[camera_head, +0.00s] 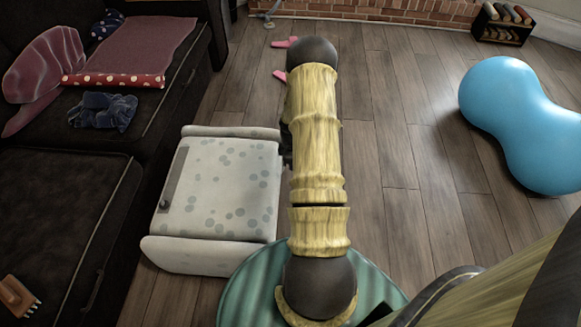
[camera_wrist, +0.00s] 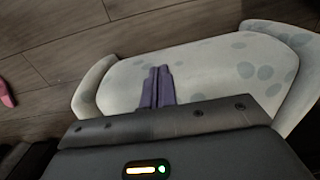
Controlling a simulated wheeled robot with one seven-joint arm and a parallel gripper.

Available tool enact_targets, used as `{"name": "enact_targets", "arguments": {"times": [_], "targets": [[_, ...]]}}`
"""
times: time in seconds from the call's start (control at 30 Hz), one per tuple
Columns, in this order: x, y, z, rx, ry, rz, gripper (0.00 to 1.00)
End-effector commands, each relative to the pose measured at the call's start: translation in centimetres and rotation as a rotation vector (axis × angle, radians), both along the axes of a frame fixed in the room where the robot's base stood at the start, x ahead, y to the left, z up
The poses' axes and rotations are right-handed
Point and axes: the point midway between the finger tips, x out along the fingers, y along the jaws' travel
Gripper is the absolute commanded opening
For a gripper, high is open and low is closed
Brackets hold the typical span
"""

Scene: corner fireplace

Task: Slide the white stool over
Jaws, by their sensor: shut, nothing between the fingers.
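The white stool (camera_head: 222,185) has grey spots and rounded raised ends. It stands on the wooden floor, between the dark sofa and my arm in the head view. It fills much of the wrist view (camera_wrist: 205,65), with its spotted side facing the camera. My gripper (camera_wrist: 158,70) has two purple fingers lying together, shut with nothing between them. The fingertips overlap the stool's side in the wrist view; I cannot tell whether they touch it. In the head view my arm hides most of the gripper at the stool's right side.
The dark sofa (camera_head: 60,190) lies close left of the stool. A teal round seat (camera_head: 240,290) is under my arm in front. A blue peanut-shaped ball (camera_head: 515,120) lies at right. Pink items (camera_head: 286,42) lie beyond the stool. Floor between arm and ball is clear.

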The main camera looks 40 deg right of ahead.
Motion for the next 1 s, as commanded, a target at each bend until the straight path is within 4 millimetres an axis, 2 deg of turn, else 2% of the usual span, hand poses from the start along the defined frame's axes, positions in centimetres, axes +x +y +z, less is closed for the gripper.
{"name": "enact_targets", "arguments": {"times": [0.37, 0.47, 0.57, 0.67, 0.83, 1.0], "targets": [[0.0, 0.1, 0.4, 0.0, 0.0, 0.0, 0.0], [0.3, 0.5, 1.2, -0.004, -0.003, -0.01, 0.0], [0.8, 1.7, 3.2, -0.013, -0.011, -0.037, 0.0], [1.4, 3.7, 6.4, -0.025, -0.025, -0.087, 0.0], [1.7, 8.5, 12.8, -0.04, -0.058, -0.207, 0.0], [0.5, 13.4, 18.6, -0.04, -0.099, -0.336, 0.0]]}}
